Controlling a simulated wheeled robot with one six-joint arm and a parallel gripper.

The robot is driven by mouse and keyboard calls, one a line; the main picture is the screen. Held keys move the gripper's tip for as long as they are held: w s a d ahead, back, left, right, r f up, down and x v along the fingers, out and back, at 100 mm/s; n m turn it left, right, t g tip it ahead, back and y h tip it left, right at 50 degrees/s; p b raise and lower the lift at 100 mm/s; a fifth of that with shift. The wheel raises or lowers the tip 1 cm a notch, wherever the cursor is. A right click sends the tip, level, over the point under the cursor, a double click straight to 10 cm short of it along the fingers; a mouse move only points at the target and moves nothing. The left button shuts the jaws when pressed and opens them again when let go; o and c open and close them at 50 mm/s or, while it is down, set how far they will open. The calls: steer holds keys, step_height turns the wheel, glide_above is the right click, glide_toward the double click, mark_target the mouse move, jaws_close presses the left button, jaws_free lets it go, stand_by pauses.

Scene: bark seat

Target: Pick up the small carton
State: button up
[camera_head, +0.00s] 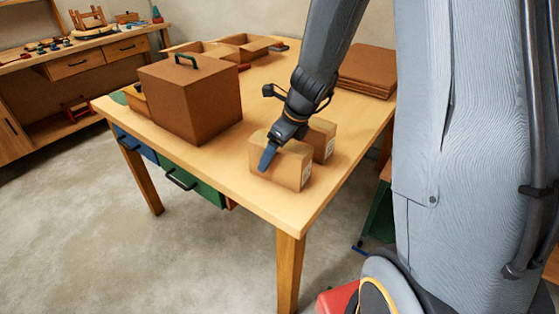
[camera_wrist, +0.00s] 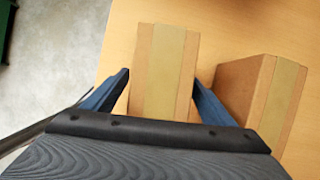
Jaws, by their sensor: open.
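Two small brown cartons stand side by side near the front right corner of the table. The nearer carton (camera_head: 290,171) shows a white label on its end. The farther carton (camera_head: 323,140) is partly hidden behind it and my gripper. My gripper (camera_head: 266,157) is at the nearer carton, with one blue finger in front of its side face. In the wrist view, my gripper (camera_wrist: 160,85) is open, with its blue fingers on either side of one taped carton (camera_wrist: 163,70). The other taped carton (camera_wrist: 262,98) stands to the right, close to the right finger. Finger contact cannot be told.
A large brown box (camera_head: 190,100) with a dark handle stands left on the wooden table (camera_head: 250,205). Open trays (camera_head: 245,44) lie at the back, and flat brown sheets (camera_head: 368,70) are stacked at the back right. The front table strip is bare.

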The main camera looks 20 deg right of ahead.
steer(key=shift+f, duration=0.25)
stand_by(0.5)
steer(key=shift+c, duration=0.4)
steer(key=c, duration=1.3)
